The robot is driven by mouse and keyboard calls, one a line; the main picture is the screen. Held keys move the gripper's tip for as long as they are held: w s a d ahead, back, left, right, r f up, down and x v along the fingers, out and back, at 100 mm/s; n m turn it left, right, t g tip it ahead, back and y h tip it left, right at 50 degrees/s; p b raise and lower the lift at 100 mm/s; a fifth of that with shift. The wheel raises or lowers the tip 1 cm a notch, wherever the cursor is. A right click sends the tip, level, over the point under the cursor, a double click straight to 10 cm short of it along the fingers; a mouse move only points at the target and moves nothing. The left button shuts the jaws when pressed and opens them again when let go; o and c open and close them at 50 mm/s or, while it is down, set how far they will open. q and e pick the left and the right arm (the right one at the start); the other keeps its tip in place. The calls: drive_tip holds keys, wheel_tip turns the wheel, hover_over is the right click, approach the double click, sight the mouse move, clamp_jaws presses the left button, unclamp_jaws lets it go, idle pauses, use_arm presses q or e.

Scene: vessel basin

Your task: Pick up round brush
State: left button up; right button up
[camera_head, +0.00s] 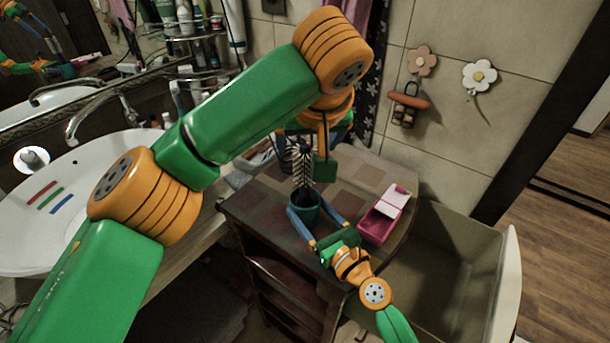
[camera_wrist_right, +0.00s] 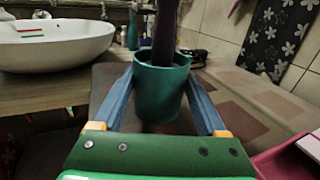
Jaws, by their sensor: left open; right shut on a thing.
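The round brush (camera_head: 302,168) stands upright with pale bristles showing, its dark lower part inside a green cup (camera_head: 304,212). In the right wrist view, the cup (camera_wrist_right: 162,88) sits between my fingers, and only the brush's dark shaft (camera_wrist_right: 165,32) shows above it. My right gripper (camera_head: 310,221) is shut on the cup, one finger on each side, at the cabinet top. My left gripper (camera_head: 305,156) is open around or right beside the bristled part. My left arm hides the brush's upper end, and I cannot tell whether the fingers touch it.
A pink and white box (camera_head: 383,215) lies right of the cup on the checkered cabinet top (camera_head: 253,203). A white washbasin (camera_head: 75,225) is at the left, and a bathtub (camera_head: 447,250) at the right. A tiled wall (camera_head: 440,150) stands behind.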

sight(307, 152)
use_arm(q)
drive_tip(key=x, duration=0.5)
drive_tip(key=shift+f, duration=0.35)
clamp_jaws()
